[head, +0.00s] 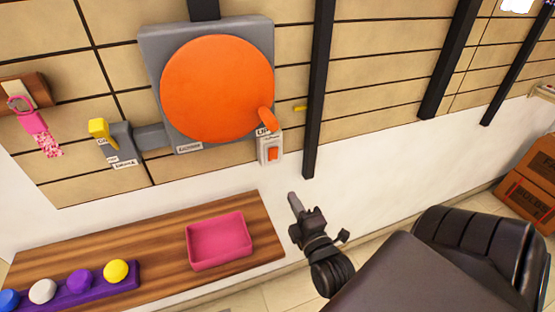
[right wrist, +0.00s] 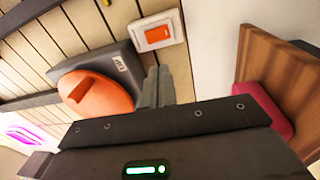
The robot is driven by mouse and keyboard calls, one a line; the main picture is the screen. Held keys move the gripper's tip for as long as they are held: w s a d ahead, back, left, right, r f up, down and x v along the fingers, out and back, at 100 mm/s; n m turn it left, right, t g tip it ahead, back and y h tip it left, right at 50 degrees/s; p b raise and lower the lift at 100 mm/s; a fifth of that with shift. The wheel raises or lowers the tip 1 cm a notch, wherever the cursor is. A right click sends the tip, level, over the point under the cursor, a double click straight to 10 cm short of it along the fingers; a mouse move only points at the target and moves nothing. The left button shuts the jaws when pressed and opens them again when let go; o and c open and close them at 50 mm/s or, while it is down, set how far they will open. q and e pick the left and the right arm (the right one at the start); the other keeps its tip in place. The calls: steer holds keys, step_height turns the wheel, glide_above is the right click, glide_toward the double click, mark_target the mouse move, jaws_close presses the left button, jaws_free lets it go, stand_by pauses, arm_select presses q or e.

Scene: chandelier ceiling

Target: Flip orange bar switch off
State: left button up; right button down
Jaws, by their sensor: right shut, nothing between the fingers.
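A small orange switch (head: 273,154) sits in a white plate (head: 263,158) on the wall, below the right edge of a large orange disc (head: 217,88). The disc has a short orange handle (head: 267,119) and a grey backing plate (head: 155,60). In the right wrist view the orange switch (right wrist: 157,35) lies just beyond my fingertips, with the disc (right wrist: 95,95) to the left. My right gripper (head: 294,203) is shut and empty, below and right of the switch. Its closed fingers (right wrist: 157,85) appear apart from the switch. My left gripper is not in view.
A wooden shelf (head: 130,262) below holds a pink tray (head: 218,240) and a purple rack (head: 128,275) with several coloured balls. A yellow lever (head: 100,130) is on the left wall. A dark vertical post (head: 318,90) stands right of the switch. Cardboard boxes (head: 528,190) are far right.

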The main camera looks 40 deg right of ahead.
steer(key=shift+s+d+r+t, duration=0.15)
steer(key=shift+d+r+t, duration=0.15)
steer(key=shift+r, duration=0.15)
steer(key=p, duration=0.4)
glide_toward(273, 152)
steer(key=x, duration=0.5)
steer(key=shift+w+d+r, duration=0.1)
steer(key=shift+w+r, duration=0.1)
steer(key=shift+w, duration=0.05)
steer(key=shift+w+d, duration=0.2)
steer(key=shift+w, duration=0.35)
